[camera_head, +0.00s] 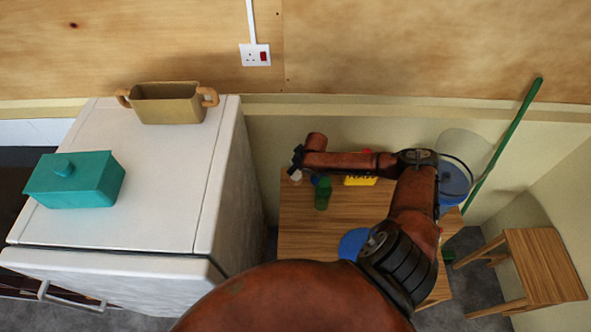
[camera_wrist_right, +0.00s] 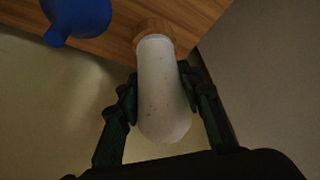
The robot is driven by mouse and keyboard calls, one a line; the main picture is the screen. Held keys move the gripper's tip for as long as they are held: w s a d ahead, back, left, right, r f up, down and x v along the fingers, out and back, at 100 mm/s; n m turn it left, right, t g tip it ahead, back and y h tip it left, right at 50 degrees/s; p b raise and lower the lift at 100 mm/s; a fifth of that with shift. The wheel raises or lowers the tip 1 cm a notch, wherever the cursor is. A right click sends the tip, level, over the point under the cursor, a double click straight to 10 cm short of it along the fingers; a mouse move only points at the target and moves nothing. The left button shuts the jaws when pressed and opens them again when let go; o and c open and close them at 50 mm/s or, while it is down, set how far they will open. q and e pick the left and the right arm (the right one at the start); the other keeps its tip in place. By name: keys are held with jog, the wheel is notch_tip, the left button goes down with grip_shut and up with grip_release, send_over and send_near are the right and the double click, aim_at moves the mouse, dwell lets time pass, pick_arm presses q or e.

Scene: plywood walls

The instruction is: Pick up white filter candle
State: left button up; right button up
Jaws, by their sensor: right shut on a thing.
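The white filter candle (camera_wrist_right: 163,95) is a pale, speckled cylinder with a rounded end and a brown cap at its far end. In the right wrist view, my right gripper (camera_wrist_right: 158,80) has a dark finger against each side of it and is shut on it. In the head view, the right gripper (camera_head: 298,158) is over the back left corner of the wooden table (camera_head: 300,225). A small pale bit of the candle (camera_head: 296,176) shows just below it. Whether the candle touches the table cannot be told. My left gripper is not in view.
A green bottle (camera_head: 322,193), a yellow box (camera_head: 360,180) and a blue round thing (camera_head: 353,243) are on the table. A bucket (camera_head: 453,182), green-handled stick (camera_head: 505,140) and stool (camera_head: 545,265) stand right. The white appliance (camera_head: 165,165) is left.

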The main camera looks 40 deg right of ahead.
jog(key=c, duration=0.5)
jog(key=shift+w+r, duration=0.1)
jog(key=shift+r, duration=0.05)
